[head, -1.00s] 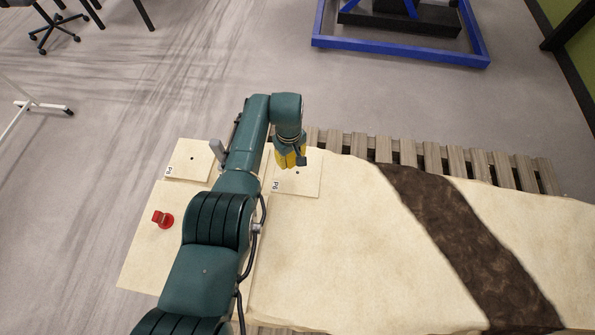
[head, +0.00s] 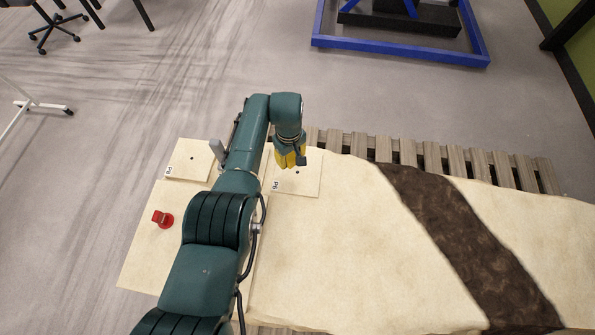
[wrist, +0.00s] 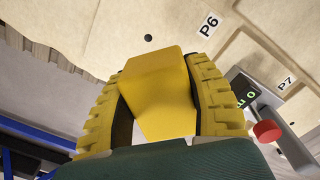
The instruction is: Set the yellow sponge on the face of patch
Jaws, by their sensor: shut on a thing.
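The yellow sponge (wrist: 158,92) is a plain yellow block in the wrist view, held between the ribbed yellow fingers of my gripper (wrist: 158,74). In the head view my gripper (head: 290,158) is over the pale square patch labelled P6 (head: 309,181); there the sponge cannot be told from the yellow fingers. The P6 patch has a small dark dot and also shows in the wrist view (wrist: 175,22). I cannot tell whether the sponge touches it. Another pale patch (head: 186,157) with a dot and a label lies left of my arm.
A red knob (head: 162,218) stands on the pale board (head: 145,255) left of my arm. The wrist view shows a grey device (wrist: 290,140) with a green display near a P7 label. A wide pale slab (head: 350,250) with a dark band (head: 460,235) lies to the right, on wooden slats (head: 407,152).

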